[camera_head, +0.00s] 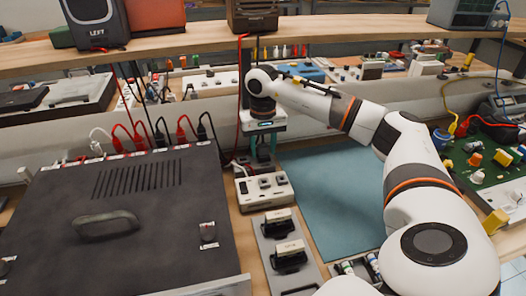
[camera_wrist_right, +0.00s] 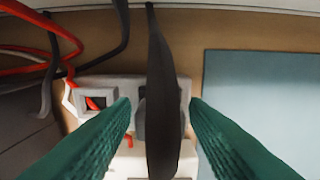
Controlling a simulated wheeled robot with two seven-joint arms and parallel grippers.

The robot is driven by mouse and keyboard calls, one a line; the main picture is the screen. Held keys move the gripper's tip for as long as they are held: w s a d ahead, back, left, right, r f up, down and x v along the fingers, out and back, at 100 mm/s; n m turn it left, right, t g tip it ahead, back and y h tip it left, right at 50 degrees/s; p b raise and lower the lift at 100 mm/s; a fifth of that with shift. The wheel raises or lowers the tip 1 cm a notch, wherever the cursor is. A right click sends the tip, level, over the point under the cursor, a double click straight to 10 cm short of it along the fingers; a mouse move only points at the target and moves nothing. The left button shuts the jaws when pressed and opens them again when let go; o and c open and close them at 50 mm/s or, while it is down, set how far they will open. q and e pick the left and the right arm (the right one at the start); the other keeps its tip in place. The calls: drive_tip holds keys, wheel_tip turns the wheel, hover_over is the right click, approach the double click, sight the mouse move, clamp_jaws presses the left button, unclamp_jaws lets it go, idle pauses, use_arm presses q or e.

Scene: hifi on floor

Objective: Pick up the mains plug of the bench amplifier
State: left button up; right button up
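The bench amplifier (camera_head: 140,225) is the wide dark box at the left of the head view, with red, white and black leads at its back. My right gripper (camera_head: 262,152) points down over the back of a white socket strip (camera_head: 264,188). In the right wrist view, its two green fingers (camera_wrist_right: 160,108) stand apart on either side of a dark plug (camera_wrist_right: 161,130) with a black cable, with gaps visible. The plug is over the socket strip (camera_wrist_right: 95,98); its prongs are hidden. I cannot trace its cable to the amplifier. My left gripper is out of view.
A blue-green mat (camera_head: 330,200) lies right of the strip, mostly bare. A grey tray (camera_head: 285,255) with black-and-white parts is in front. A green board (camera_head: 485,165) is at the right. A shelf (camera_head: 340,30) crosses behind. Loose red and white cables (camera_wrist_right: 40,45) lie near the right gripper.

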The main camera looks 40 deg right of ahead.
sight(262, 145)
drive_tip(key=c, duration=0.7)
wheel_tip(262, 145, up, 10)
drive_tip(key=shift+w+a+r+p, duration=0.1)
drive_tip(key=shift+w+p, duration=0.05)
drive_tip(key=shift+p, duration=0.45)
drive_tip(key=shift+w+a+f+p, duration=0.4)
drive_tip(key=shift+a+f+p, duration=0.35)
drive_tip(key=shift+f+p, duration=0.9)
drive_tip(key=shift+w+a+f+p, duration=0.4)
drive_tip(key=shift+a+f+p, duration=0.55)
drive_tip(key=shift+p, duration=1.25)
drive_tip(key=shift+w+a+f+p, duration=0.4)
drive_tip(key=shift+a+f+p, duration=0.2)
drive_tip(key=shift+f+p, duration=1.1)
